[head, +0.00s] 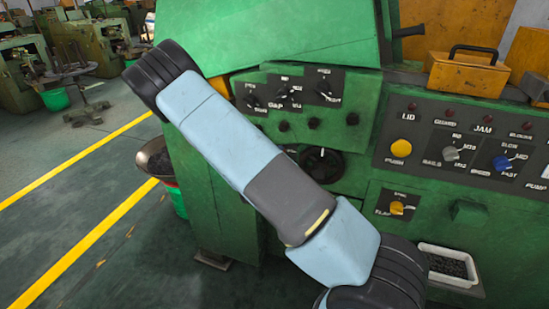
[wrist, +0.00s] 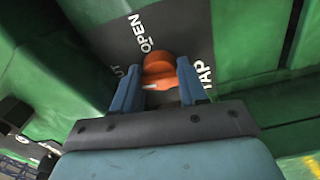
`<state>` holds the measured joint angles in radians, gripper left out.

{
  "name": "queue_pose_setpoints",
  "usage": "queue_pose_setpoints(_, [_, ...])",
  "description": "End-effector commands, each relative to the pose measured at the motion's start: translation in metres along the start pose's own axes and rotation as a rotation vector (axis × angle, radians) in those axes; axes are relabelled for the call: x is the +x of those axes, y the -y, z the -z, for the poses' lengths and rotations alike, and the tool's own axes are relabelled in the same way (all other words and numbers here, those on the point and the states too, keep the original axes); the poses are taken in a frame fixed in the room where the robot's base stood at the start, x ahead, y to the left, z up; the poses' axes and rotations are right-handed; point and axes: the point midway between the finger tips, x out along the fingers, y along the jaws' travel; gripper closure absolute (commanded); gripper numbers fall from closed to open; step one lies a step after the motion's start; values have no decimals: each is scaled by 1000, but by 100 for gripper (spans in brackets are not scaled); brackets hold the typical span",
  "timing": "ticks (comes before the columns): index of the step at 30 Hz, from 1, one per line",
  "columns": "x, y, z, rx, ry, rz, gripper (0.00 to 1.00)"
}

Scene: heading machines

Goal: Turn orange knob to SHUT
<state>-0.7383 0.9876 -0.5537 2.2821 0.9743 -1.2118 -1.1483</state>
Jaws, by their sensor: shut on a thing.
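The orange knob (wrist: 158,64) sits on a dark panel plate in the wrist view. White lettering "OPEN" is above it, "TAP" is to its right, and "UT", apparently the end of SHUT, is at its left, partly behind a finger. My gripper (wrist: 158,78) has its blue fingers on both sides of the knob and is shut on it. A short white mark shows on the knob's near side; I cannot tell exactly which label it faces. In the head view my gripper and this knob do not show.
In the head view the green machine carries a yellow knob (head: 397,208), a yellow push button (head: 402,148), a grey knob (head: 450,154) and a blue knob (head: 502,163). A white tray (head: 447,280) of dark bits is at lower right. Open floor lies left.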

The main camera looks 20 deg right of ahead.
Motion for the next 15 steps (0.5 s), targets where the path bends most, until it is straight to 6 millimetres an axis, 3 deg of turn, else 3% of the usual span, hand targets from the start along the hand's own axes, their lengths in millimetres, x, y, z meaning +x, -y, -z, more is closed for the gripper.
queue_pose_setpoints(15, [-1,2,3,-117,-6,6,88])
